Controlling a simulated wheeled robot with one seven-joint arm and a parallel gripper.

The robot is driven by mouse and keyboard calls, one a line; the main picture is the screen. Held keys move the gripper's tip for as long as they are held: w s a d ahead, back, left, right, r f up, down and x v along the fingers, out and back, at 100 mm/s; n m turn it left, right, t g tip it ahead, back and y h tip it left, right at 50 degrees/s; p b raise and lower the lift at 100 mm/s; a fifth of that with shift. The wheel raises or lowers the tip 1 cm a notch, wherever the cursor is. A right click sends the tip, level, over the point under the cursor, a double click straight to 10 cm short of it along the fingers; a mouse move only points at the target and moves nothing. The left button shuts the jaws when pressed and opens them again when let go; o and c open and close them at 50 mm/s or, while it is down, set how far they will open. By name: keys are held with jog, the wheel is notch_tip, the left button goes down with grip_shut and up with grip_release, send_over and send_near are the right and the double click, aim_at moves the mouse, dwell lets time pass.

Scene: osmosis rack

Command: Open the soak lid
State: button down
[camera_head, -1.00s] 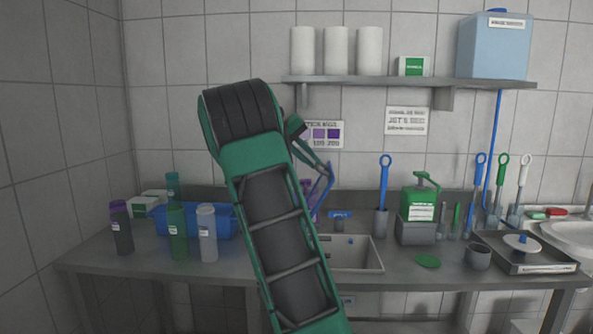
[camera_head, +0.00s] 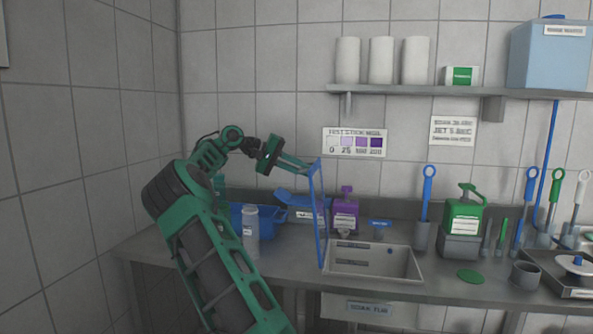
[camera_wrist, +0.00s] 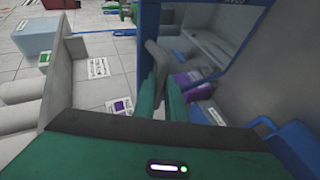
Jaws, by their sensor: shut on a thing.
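The soak lid (camera_head: 320,235) is a thin blue panel seen nearly edge-on in the head view. It stands about upright at the left edge of the grey soak tub (camera_head: 412,268), whose inside is exposed. My gripper (camera_head: 312,167) is at the lid's upper end. In the wrist view the green fingers of my gripper (camera_wrist: 165,98) are shut on a grey handle (camera_wrist: 155,58) in front of the blue lid (camera_wrist: 190,15). The exact finger contact is partly hidden.
A purple jug (camera_head: 345,215) stands behind the tub, close right of the lid. A blue bin (camera_head: 240,217) and a pale bottle (camera_head: 251,232) stand left. A green can (camera_head: 463,217) stands right. The shelf (camera_head: 440,91) hangs above.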

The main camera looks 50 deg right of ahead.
jog(key=shift+w+a+f, duration=0.15)
jog(key=shift+w+a, duration=0.05)
jog(key=shift+w, duration=0.1)
jog(key=c, duration=1.8)
grip_release()
jog(key=shift+a+r, duration=0.15)
jog(key=shift+r, duration=0.05)
jog(key=shift+w, duration=0.1)
jog(key=v, duration=1)
jog(key=shift+w+a+f, duration=0.1)
jog(key=shift+w+a, duration=0.2)
jog(key=shift+w, duration=0.1)
